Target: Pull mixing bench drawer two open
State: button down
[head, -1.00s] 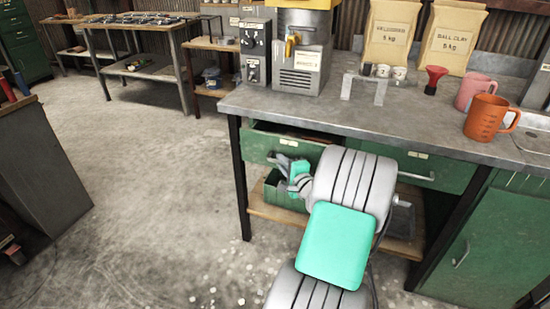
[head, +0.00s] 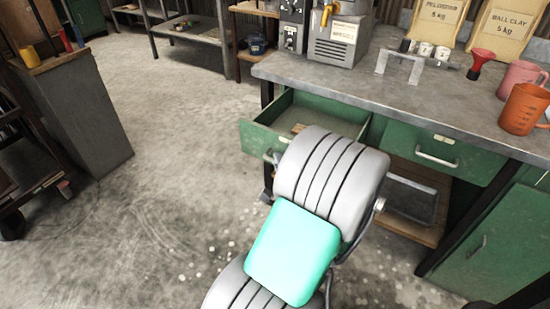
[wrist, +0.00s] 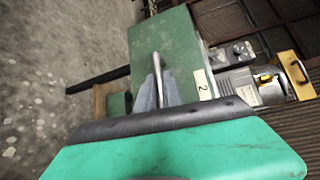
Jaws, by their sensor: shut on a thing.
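The green drawer with a label reading 2 (wrist: 203,85) shows its front (wrist: 160,45) in the wrist view. My gripper (wrist: 156,88) is shut on its metal bar handle (wrist: 160,68), a finger on each side. In the head view the same drawer (head: 262,140) sticks well out from under the left part of the bench (head: 345,93), its inside exposed. A small brownish thing (head: 298,128) lies in it. My arm hides most of the gripper and part of the drawer front there.
Another green drawer (head: 465,160) to the right is shut. A grey cabinet (head: 85,105) stands at left, with open floor between.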

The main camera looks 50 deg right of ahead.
jog(key=c, duration=1.5)
grip_release()
jog(key=v, duration=0.8)
